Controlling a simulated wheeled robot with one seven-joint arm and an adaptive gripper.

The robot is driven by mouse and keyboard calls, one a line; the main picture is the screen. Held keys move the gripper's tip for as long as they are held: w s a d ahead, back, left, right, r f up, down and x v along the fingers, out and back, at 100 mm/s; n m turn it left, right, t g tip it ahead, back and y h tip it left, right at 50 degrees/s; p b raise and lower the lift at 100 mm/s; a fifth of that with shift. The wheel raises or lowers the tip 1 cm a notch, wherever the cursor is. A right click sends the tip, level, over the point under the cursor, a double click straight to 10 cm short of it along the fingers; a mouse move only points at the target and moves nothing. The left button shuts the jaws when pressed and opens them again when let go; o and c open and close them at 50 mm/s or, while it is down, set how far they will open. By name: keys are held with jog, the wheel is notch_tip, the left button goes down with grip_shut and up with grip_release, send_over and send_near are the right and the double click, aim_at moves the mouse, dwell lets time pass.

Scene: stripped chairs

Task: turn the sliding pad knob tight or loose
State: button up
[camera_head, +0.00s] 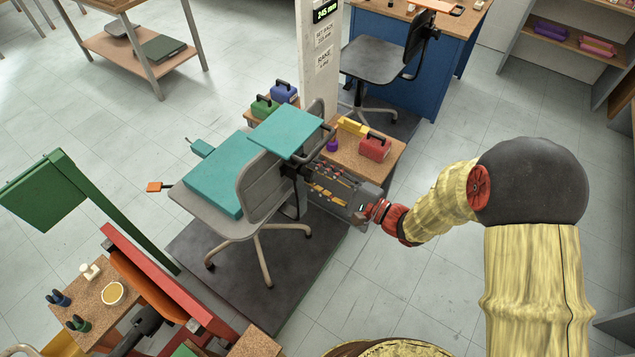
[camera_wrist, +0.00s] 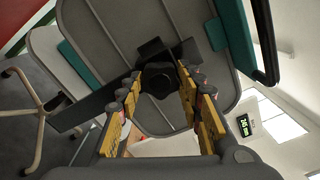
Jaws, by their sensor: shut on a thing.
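The black knob (camera_wrist: 159,80) sits on a dark bar behind the grey chair back (camera_head: 266,186). A teal pad (camera_head: 285,132) stands above that chair back, and a larger teal block (camera_head: 213,176) lies over the seat. My gripper (camera_head: 307,178) reaches in from the right behind the chair back. In the wrist view my gripper (camera_wrist: 160,95) has its yellow-sided fingers on both sides of the knob, shut on it. In the head view the knob is mostly hidden by the gripper and chair parts. I cannot tell how far the knob is turned.
A small wooden table (camera_head: 365,157) with a red box (camera_head: 375,147) stands close behind my gripper. A white post (camera_head: 318,60) with a display rises behind the chair. Another grey chair (camera_head: 375,60) stands farther back. Open floor lies at lower centre right.

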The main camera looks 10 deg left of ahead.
jog(key=n+b, duration=0.1)
jog(key=n, duration=0.1)
jog(key=n+b, duration=0.2)
jog(key=shift+f+n, duration=0.2)
jog(key=shift+n, duration=0.1)
jog(key=n+b, duration=0.1)
jog(key=n, duration=0.2)
jog(key=shift+r+n, duration=0.1)
jog(key=shift+n, duration=1.8)
jog(key=o, duration=1.1)
jog(key=shift+o, duration=0.3)
jog(key=v, duration=1.2)
